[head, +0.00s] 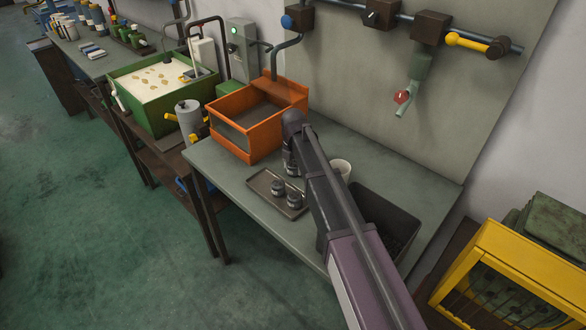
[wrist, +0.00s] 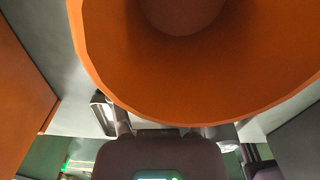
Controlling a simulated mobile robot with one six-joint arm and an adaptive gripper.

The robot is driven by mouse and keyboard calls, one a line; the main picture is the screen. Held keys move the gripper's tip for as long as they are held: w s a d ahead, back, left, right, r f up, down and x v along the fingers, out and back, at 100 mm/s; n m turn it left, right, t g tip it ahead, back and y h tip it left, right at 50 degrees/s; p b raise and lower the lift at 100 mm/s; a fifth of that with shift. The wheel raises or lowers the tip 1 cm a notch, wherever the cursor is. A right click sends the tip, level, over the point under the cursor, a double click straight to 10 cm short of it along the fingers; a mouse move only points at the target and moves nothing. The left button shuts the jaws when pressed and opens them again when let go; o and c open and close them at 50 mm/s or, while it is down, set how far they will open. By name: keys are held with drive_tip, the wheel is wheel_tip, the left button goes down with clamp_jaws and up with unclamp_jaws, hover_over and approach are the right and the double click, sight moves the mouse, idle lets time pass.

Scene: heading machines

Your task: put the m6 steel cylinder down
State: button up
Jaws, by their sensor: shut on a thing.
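My gripper (head: 291,168) hangs at the end of my arm, just right of the orange bin and close to the back edge of the brown tray (head: 262,186). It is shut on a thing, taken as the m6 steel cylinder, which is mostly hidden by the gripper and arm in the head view. In the wrist view a large orange round shape (wrist: 185,95) fills the top, very close to the camera; I cannot tell whether it is the held cylinder. Two short dark cylinders with pale tops, a left one (head: 278,187) and a right one (head: 295,199), stand on the tray.
The orange bin (head: 243,150) stands on the grey table (head: 222,178) left of my gripper. A white cup (head: 343,166) and a black bin (head: 402,215) stand right of my arm. Left are a green tub (head: 142,110) and a grey canister (head: 187,118).

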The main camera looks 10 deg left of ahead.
sight(293, 163)
drive_tip(key=shift+r, duration=0.1)
idle(0.3)
wheel_tip(293, 163, up, 10)
drive_tip(key=p, duration=1)
clamp_jaws()
idle(0.4)
